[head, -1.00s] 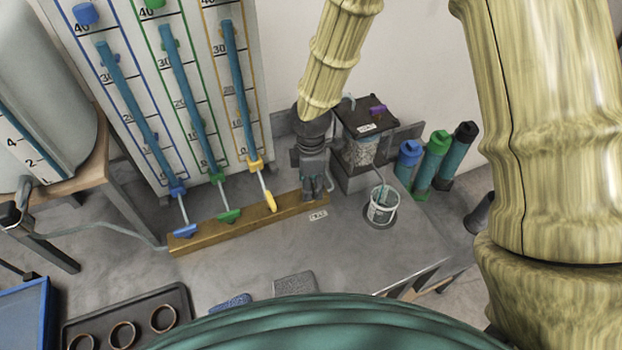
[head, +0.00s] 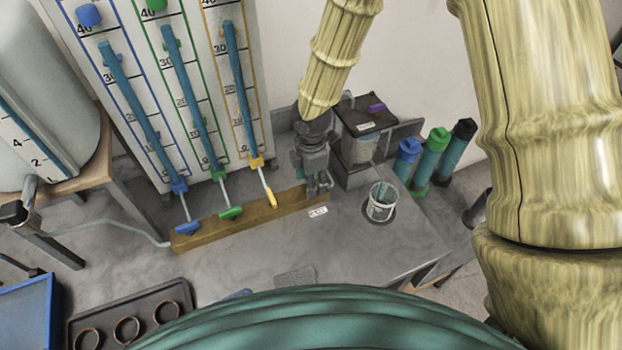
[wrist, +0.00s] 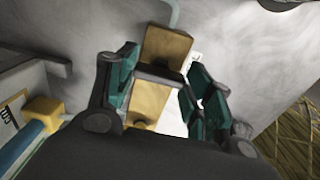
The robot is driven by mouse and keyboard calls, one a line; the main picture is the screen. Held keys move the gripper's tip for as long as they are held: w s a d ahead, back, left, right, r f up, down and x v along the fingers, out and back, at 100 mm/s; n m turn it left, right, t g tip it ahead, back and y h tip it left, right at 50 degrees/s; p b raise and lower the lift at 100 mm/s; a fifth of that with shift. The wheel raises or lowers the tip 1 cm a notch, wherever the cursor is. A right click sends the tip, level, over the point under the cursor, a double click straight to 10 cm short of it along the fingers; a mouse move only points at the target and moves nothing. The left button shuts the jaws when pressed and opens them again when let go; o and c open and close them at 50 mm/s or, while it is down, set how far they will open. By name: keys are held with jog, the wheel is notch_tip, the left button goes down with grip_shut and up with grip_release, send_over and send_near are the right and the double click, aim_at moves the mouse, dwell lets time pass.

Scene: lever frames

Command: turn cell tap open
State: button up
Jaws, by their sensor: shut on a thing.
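The cell tap sits at the right end of the wooden rail (head: 240,222), beside a small white label (head: 318,212). My gripper (head: 319,187) is over that end and hides most of the tap in the head view. In the wrist view my gripper (wrist: 158,70) has its two dark green fingers on either side of a dark tap handle (wrist: 158,74). It is shut on this handle, above the wooden rail (wrist: 166,46). The handle's exact angle is hard to tell.
Blue (head: 187,228), green (head: 231,213) and yellow (head: 271,198) taps stand left along the rail. A clear cup (head: 381,201) and a dark-topped box (head: 362,118) stand close on the right. Capped tubes (head: 432,155) are farther right. The front bench is mostly clear.

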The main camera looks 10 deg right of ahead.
jog(key=o, duration=1)
notch_tip(320, 180, up, 12)
jog(key=shift+r, duration=0.1)
dwell(0.5)
